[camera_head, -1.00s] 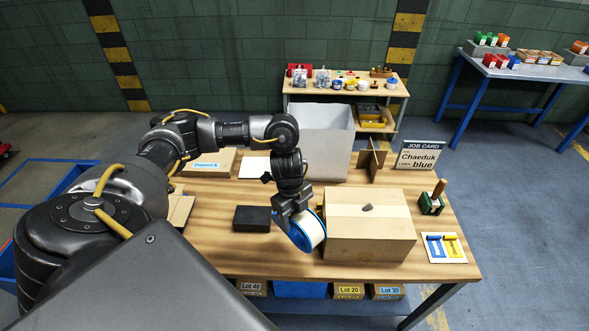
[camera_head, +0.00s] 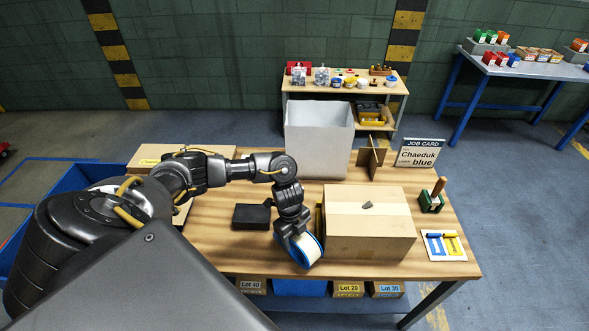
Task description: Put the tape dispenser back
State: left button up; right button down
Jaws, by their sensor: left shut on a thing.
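My left gripper (camera_head: 295,238) is shut on a round blue and white thing, which looks like the tape dispenser (camera_head: 309,250). It is tilted and is over the front part of the wooden table, just left of the closed cardboard box (camera_head: 370,232). I cannot tell whether it touches the table top. The gripper's fingers and part of the dispenser hide each other. My right gripper is not in view.
A black block (camera_head: 251,216) lies left of the gripper. A grey-white bin (camera_head: 318,140), a cardboard divider (camera_head: 372,160) and a job card (camera_head: 419,154) stand behind. A green holder (camera_head: 431,202) and a white card (camera_head: 444,246) are at the right. The front-left table top is bare.

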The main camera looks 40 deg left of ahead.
pick_arm(q)
jog(key=o, duration=1)
jog(key=shift+f, duration=0.1)
jog(key=shift+r, duration=0.3)
jog(key=shift+a+r, duration=0.1)
jog(key=shift+r, duration=0.25)
jog(key=r, duration=0.3)
jog(key=a+r, duration=0.1)
jog(key=r, duration=0.7)
jog(key=shift+w+a, duration=0.1)
jog(key=shift+a, duration=0.25)
